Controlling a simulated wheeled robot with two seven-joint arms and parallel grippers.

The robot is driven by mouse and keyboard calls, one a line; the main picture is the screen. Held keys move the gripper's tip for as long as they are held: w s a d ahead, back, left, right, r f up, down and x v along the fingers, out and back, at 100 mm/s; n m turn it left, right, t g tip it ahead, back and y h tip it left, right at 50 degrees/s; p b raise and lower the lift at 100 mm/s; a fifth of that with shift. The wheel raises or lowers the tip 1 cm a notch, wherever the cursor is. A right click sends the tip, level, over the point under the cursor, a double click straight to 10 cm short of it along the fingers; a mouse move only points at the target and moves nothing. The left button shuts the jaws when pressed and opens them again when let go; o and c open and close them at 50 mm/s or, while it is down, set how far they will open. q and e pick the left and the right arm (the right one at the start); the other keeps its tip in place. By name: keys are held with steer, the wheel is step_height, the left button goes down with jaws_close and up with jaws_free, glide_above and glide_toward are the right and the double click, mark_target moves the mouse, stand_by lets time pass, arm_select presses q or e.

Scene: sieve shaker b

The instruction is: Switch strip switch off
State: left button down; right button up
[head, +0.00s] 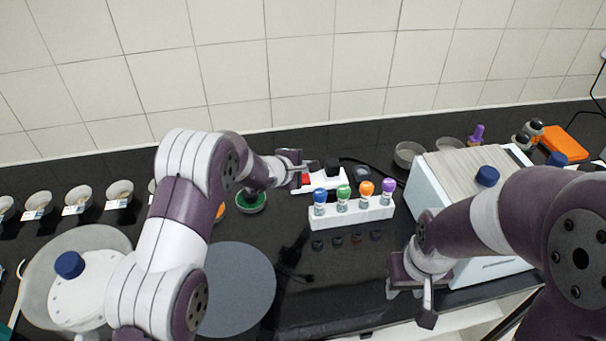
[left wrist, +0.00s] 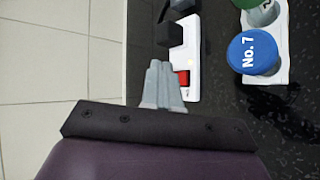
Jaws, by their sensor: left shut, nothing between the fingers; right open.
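A white power strip (head: 325,183) lies on the black bench near the back wall. It also shows in the left wrist view (left wrist: 193,50), with a red switch (left wrist: 182,78) near one end and a small yellowish spot beside it. My left gripper (head: 300,164) is shut and empty at the strip's left end. In the left wrist view its fingertips (left wrist: 160,68) are right beside the red switch and overlap the strip's edge; I cannot tell whether they touch it. My right gripper (head: 412,296) is open and empty near the front edge, left of the white box.
A black plug (left wrist: 175,35) stands in the strip. A white rack (head: 352,213) with several coloured-cap vials stands just in front. A white box (head: 428,187) is at right. A grey disc (head: 238,290) lies front left; several small bowls (head: 120,193) line the left.

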mark_target(304, 178)
arm_select(q)
steer(key=w, duration=0.1)
steer(key=n+t, duration=0.1)
steer(key=w, duration=0.1)
steer(key=shift+w+f+n+y, duration=0.3)
steer(key=shift+w+n, duration=0.05)
steer(key=shift+n, duration=0.05)
steer(key=shift+f, duration=0.1)
steer(key=f, duration=0.1)
steer(key=w+f, duration=0.1)
steer(key=f, duration=0.1)
steer(key=w+f, duration=0.1)
steer(key=f, duration=0.1)
steer(key=shift+a+b, duration=0.2)
steer(key=shift+b, duration=0.1)
steer(key=shift+w+f+b, duration=0.25)
steer(key=shift+f+b, duration=0.3)
steer(key=shift+w+f+b, duration=0.2)
steer(key=shift+f+b, duration=0.3)
steer(key=shift+f, duration=0.05)
steer(key=shift+w+a+f+b, duration=0.15)
steer(key=shift+w+f+b, duration=0.2)
steer(key=shift+b, duration=0.2)
steer(key=shift+s, duration=0.1)
steer(key=shift+w+f+b, duration=0.2)
steer(key=shift+f+b, duration=0.15)
steer(key=shift+b, duration=0.6)
